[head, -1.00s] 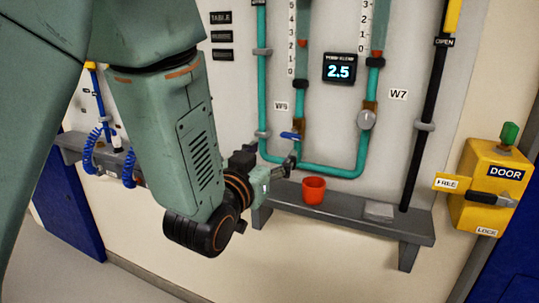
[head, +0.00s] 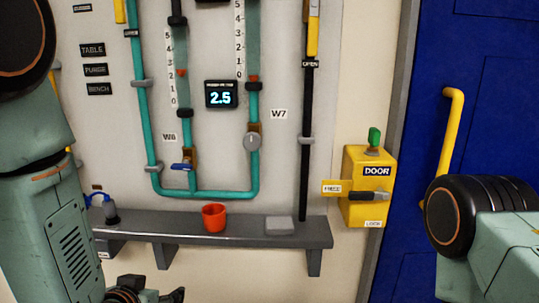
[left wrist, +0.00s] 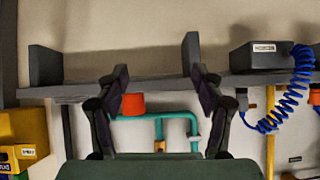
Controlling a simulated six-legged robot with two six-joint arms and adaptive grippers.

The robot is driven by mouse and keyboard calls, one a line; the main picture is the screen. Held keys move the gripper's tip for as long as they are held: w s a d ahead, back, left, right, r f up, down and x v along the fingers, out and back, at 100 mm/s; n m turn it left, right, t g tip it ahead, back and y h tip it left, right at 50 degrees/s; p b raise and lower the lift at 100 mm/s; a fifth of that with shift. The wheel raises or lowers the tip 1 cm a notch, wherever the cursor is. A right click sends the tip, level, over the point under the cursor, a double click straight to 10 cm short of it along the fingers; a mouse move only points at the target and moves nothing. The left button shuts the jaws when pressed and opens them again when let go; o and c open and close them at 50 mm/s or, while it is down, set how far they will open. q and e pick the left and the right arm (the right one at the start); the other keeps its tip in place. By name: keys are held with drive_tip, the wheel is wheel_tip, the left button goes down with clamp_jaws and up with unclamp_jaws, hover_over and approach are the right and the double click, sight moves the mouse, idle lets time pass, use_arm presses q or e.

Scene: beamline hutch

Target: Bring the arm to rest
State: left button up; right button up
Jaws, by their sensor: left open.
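My left arm comes down the left side of the head view. Its gripper (head: 160,295) shows only in part at the bottom edge, below the wall shelf. In the left wrist view, which looks upside down, the left gripper (left wrist: 160,78) has its two fingers spread wide with nothing between them. The shelf (left wrist: 165,88) and an orange-red cup (left wrist: 131,103) show beyond the fingers, apart from them. Part of my right arm (head: 480,225) shows at the right of the head view; its gripper is out of the picture.
The grey shelf (head: 270,236) carries the cup and a small grey block (head: 279,225). Teal pipes, a blue-handled valve (head: 181,166) and a display reading 2.5 (head: 221,94) are above. A yellow door box (head: 366,190) and blue door (head: 480,80) are right. A coiled blue hose (left wrist: 285,95) shows.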

use_arm(q)
drive_tip(key=s+f+g, duration=0.5)
drive_tip(key=s+f, duration=0.6)
drive_tip(key=s, duration=0.3)
drive_tip(key=s+f+n+g, duration=0.1)
drive_tip(key=s+f+g, duration=0.4)
drive_tip(key=s+f, duration=0.6)
drive_tip(key=s, duration=0.4)
drive_tip(key=shift+s+a+f+g, duration=0.2)
drive_tip(key=shift+a+f+g, duration=0.05)
drive_tip(key=shift+a+g, duration=0.1)
